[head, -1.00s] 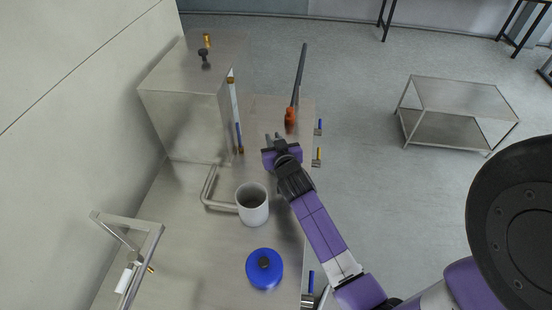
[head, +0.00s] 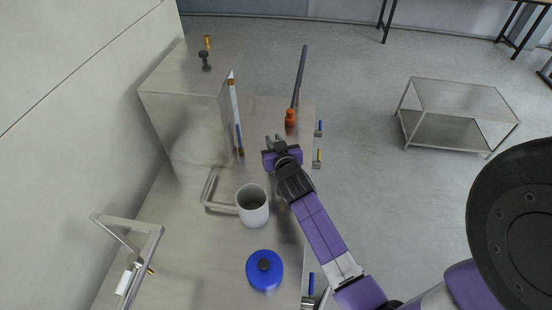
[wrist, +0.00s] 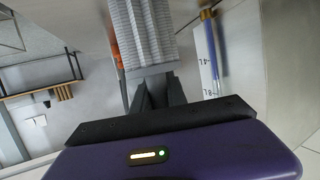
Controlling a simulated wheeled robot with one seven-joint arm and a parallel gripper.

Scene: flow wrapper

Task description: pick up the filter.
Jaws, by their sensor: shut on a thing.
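A grey ribbed piece that looks like the filter (wrist: 142,35) stands between the fingertips in the wrist view. My gripper (wrist: 158,88) is shut on its near end. In the head view my gripper (head: 275,140) is low over the steel worktop, to the right of the upright panel and beyond the white mug. I cannot make out the filter clearly in the head view, where it blends with the grey worktop.
A white mug (head: 252,206) and a blue lidded pot (head: 264,270) stand on the steel worktop (head: 215,245). An orange bottle-like thing (head: 290,118) is close beyond my gripper. A steel box (head: 185,115) and an upright panel (head: 230,120) stand to the left.

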